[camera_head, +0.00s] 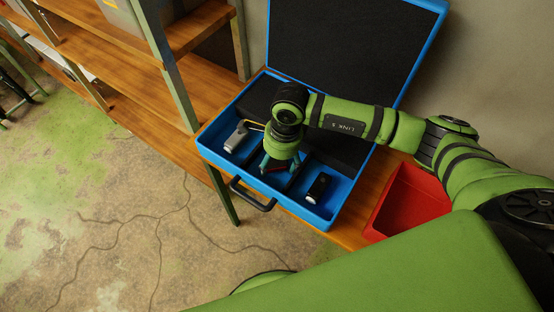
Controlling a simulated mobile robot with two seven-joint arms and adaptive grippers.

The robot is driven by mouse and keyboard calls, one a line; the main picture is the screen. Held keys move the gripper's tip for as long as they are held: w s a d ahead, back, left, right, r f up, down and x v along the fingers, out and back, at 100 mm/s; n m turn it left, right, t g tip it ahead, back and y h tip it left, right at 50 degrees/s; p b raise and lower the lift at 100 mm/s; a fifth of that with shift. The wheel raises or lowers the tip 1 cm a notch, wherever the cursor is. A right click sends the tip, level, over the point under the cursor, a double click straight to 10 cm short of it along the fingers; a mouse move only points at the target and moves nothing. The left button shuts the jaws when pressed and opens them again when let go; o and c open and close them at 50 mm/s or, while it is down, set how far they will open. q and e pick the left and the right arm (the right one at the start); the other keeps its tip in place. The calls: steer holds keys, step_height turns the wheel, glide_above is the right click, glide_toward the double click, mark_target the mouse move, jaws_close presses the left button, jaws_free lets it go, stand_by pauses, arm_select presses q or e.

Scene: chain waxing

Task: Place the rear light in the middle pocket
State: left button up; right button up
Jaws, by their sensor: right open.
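The blue case (208,146) stands open on a wooden bench, with a row of pockets along its front side. My right gripper (275,168) points down into the middle pocket, its teal fingers apart. A small dark reddish thing, perhaps the rear light, shows between the fingertips. It is mostly hidden by the fingers, so I cannot tell whether it touches the pocket floor. A grey device (237,137) lies in the left pocket. A black light (318,187) lies in the right pocket. My left gripper is not in view.
The case's lid (338,48), lined with black foam, stands up behind. An empty-looking red bin (408,202) sits to the right of the case on the bench. A wooden shelf unit (150,100) stands at the left. The case's black handle (252,196) sticks out at the front.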

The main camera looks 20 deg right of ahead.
mark_target(282, 163)
steer(key=shift+w+r+b, duration=0.1)
steer(key=shift+r+b, duration=0.2)
steer(key=shift+r, duration=0.2)
step_height(282, 163, up, 11)
steer(key=d+b, duration=0.1)
steer(key=b, duration=0.2)
steer(key=shift+s+d, duration=0.2)
steer(key=shift+d, duration=0.05)
stand_by(0.6)
